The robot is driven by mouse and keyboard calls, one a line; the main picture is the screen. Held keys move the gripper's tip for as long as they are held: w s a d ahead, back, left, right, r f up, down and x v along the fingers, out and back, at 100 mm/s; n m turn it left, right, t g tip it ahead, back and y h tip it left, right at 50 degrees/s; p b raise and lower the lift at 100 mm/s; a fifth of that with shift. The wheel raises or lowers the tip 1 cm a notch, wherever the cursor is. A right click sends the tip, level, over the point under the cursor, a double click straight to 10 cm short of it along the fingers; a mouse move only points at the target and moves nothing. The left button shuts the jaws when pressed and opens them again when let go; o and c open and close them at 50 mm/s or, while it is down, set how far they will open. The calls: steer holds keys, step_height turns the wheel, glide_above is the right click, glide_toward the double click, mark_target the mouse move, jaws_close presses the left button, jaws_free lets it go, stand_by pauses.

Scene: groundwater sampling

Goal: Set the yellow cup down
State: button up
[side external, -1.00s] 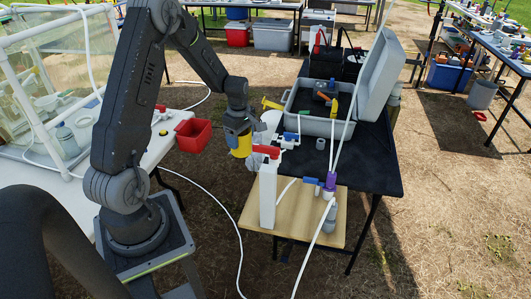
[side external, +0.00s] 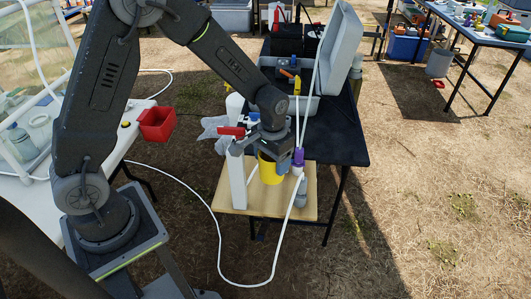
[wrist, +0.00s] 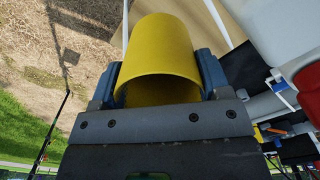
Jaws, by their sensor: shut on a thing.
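The yellow cup (side external: 269,168) is in my gripper (side external: 270,152), over or on the wooden board (side external: 231,194) in the side external view. I cannot tell if its base touches the board. In the wrist view the yellow cup (wrist: 163,60) fills the middle, its open mouth towards the camera. My gripper's fingers (wrist: 158,80) are shut on both sides of it. The wrist partly hides the cup in the side external view.
A white post with a red-handled valve (side external: 236,172) stands left of the cup. A purple fitting (side external: 298,158) on a white hose is close on its right. A grey bottle (side external: 301,192) stands on the board's right. A red bin (side external: 157,124) hangs on the white table's edge.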

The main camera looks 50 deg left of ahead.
steer(key=shift+s+d+f+m, duration=0.2)
steer(key=shift+s+d+m, duration=0.2)
steer(key=shift+s+d, duration=0.2)
steer(key=w+a+r+n, duration=0.4)
steer(key=w+a+r, duration=0.2)
steer(key=w, duration=0.2)
step_height(320, 180, down, 18)
steer(key=shift+s+a+r, duration=0.1)
steer(key=shift+a, duration=0.05)
steer(key=o, duration=0.9)
